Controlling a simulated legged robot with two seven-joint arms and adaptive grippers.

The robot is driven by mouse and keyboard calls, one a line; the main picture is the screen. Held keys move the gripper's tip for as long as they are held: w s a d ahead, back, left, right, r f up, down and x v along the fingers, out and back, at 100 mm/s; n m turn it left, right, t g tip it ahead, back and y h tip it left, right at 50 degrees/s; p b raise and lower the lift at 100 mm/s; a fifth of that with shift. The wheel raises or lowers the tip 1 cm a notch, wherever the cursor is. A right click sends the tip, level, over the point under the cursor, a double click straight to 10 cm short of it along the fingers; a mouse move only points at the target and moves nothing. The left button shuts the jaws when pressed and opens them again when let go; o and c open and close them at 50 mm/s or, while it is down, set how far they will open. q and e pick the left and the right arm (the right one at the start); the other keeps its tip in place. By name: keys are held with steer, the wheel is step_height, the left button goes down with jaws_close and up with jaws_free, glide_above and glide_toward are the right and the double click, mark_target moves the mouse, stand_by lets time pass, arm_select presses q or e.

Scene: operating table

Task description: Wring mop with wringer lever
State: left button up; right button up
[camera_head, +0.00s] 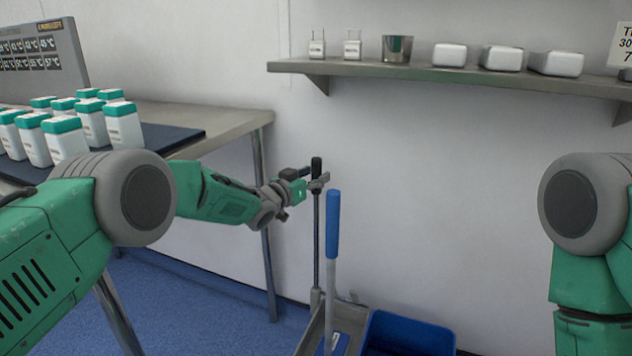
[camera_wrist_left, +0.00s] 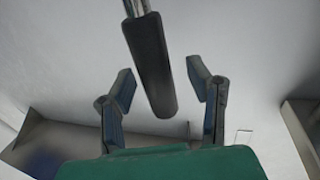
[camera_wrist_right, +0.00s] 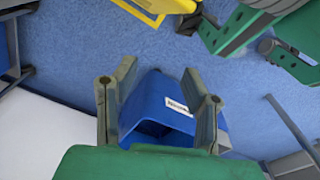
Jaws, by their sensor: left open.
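The wringer lever is a thin upright metal rod with a black grip (camera_head: 316,168), rising from the grey wringer (camera_head: 313,335). My left gripper (camera_head: 305,182) is open beside the top of the lever. In the left wrist view the black grip (camera_wrist_left: 150,65) lies between the spread fingers of my left gripper (camera_wrist_left: 160,82), with gaps on both sides. The mop's blue handle (camera_head: 332,225) stands upright just right of the lever; the mop head is hidden. My right gripper (camera_wrist_right: 157,85) is open and empty, with the blue bucket (camera_wrist_right: 160,100) beyond its fingers.
The blue bucket (camera_head: 405,335) stands on the floor at the bottom. A metal table (camera_head: 220,125) with several white, green-capped bottles is at the left. A wall shelf (camera_head: 430,72) holds containers. Bare wall lies between shelf and bucket. A yellow part (camera_wrist_right: 160,6) shows in the right wrist view.

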arm_select(q)
steer(key=shift+w+d, duration=0.35)
steer(key=shift+d, duration=0.1)
steer(key=shift+a, duration=0.1)
jaws_close()
steer(key=shift+p+v, duration=0.6)
steer(key=shift+v, duration=0.3)
steer(key=s+a+f+m+t+h+p, duration=0.1)
steer(key=s+a+f+t+h, duration=0.1)
steer(key=s, duration=0.9)
steer(key=s+a+f+m+t+h+p, duration=0.1)
steer(key=s+a+f+t+h+p, duration=0.1)
steer(key=s, duration=0.8)
step_height(320, 180, down, 4)
steer(key=a+t, duration=0.1)
steer(key=a, duration=0.1)
steer(key=shift+s+a+m+h, duration=0.3)
steer(key=shift+s+m+h, duration=0.1)
steer(key=shift+r, duration=0.15)
